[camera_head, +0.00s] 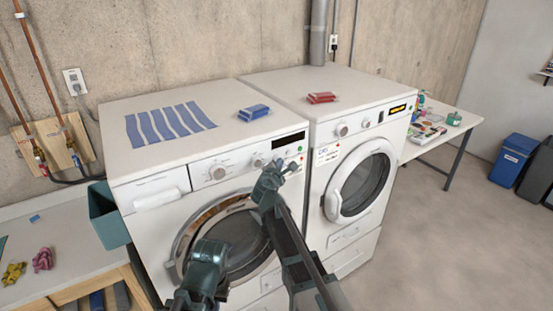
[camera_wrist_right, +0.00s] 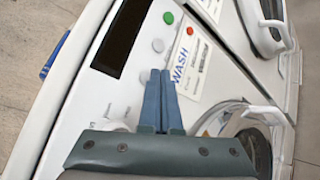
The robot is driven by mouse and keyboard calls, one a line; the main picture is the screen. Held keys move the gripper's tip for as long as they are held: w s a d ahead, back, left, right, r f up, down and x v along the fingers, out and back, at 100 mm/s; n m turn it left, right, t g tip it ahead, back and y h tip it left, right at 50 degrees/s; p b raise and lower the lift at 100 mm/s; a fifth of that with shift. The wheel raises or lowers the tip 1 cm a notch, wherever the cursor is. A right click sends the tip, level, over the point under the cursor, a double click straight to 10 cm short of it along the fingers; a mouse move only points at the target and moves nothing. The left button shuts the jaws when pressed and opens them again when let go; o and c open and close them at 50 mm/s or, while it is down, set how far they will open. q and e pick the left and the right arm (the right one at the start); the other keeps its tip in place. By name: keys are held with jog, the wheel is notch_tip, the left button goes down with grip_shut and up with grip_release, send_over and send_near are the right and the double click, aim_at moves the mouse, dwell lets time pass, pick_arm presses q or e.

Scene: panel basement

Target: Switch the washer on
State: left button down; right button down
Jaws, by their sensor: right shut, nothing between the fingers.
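The washer (camera_head: 150,231) is the left white machine, with a round chrome-rimmed door that looks shut. Its display (camera_head: 289,139) is dark; the dark display (camera_wrist_right: 123,38) also fills part of the right wrist view. Beside it are a green button (camera_wrist_right: 168,18), a pale button (camera_wrist_right: 158,46) and a small red one (camera_wrist_right: 190,32). A label reading WASH (camera_wrist_right: 184,66) is near them. My right gripper (camera_head: 291,168) is shut and empty in front of the panel's right end; its fingertips (camera_wrist_right: 161,73) appear just short of the pale button. My left gripper (camera_head: 207,262) is low before the door, fingers unclear.
A second white machine (camera_head: 345,262) with a lit orange display stands close on the right. Blue strips and a blue bundle (camera_head: 254,112) lie on the washer; a red bundle (camera_head: 321,97) lies on the other. The floor (camera_head: 450,240) at right is clear.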

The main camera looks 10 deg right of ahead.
jog(key=shift+w, duration=0.1)
dwell(0.5)
jog(key=shift+w+a, duration=0.2)
jog(key=shift+w, duration=0.15)
jog(key=shift+w, duration=0.1)
dwell(0.4)
jog(key=shift+s+d, duration=0.2)
jog(key=shift+s, duration=0.35)
jog(key=s+d, duration=0.2)
jog(key=s, duration=0.3)
jog(key=shift+s, duration=0.35)
dwell(0.3)
